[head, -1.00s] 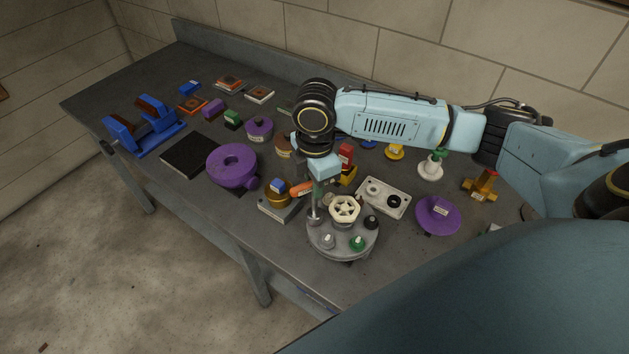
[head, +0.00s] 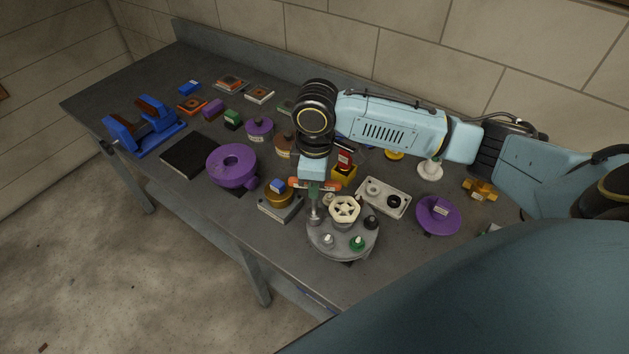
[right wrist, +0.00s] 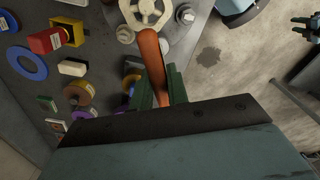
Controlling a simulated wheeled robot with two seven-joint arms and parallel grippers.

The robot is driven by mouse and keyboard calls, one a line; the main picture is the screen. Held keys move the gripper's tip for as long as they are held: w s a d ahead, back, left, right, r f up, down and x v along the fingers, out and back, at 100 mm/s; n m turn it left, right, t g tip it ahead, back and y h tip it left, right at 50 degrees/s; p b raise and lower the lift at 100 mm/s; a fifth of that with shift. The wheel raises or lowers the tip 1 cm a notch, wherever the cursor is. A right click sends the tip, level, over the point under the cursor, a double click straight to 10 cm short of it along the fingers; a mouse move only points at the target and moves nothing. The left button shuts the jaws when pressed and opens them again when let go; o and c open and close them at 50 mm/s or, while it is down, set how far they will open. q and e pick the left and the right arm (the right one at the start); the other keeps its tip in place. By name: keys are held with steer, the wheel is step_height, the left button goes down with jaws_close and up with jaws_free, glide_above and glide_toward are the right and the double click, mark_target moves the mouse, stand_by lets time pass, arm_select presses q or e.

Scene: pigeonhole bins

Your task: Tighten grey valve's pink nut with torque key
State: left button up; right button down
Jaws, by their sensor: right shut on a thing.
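The grey valve (head: 325,250) is a round grey flange with a cream handwheel (head: 344,207) in its middle. Pale, green and black nuts show around its rim. The torque key has an orange handle (head: 328,185) and a grey shank (head: 315,208) standing over the flange's left rim. No pink nut shows; what is under the key's lower end is hidden. My right gripper (head: 314,183) is shut on the torque key from above; its green fingers hold the orange handle (right wrist: 152,55) in the right wrist view. My left gripper (right wrist: 303,28) seems to show small there, its jaws unclear.
A brass part with a blue top (head: 276,191) stands left of the valve. A white plate with fittings (head: 384,199) and a purple disc (head: 437,222) lie to the right. A large purple valve (head: 231,178) and a blue cradle (head: 152,138) stand farther left. The table's front edge is close.

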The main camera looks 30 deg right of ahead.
steer(key=shift+r, duration=3.65)
steer(key=n, duration=0.3)
steer(key=shift+n, duration=0.4)
steer(key=n, duration=0.4)
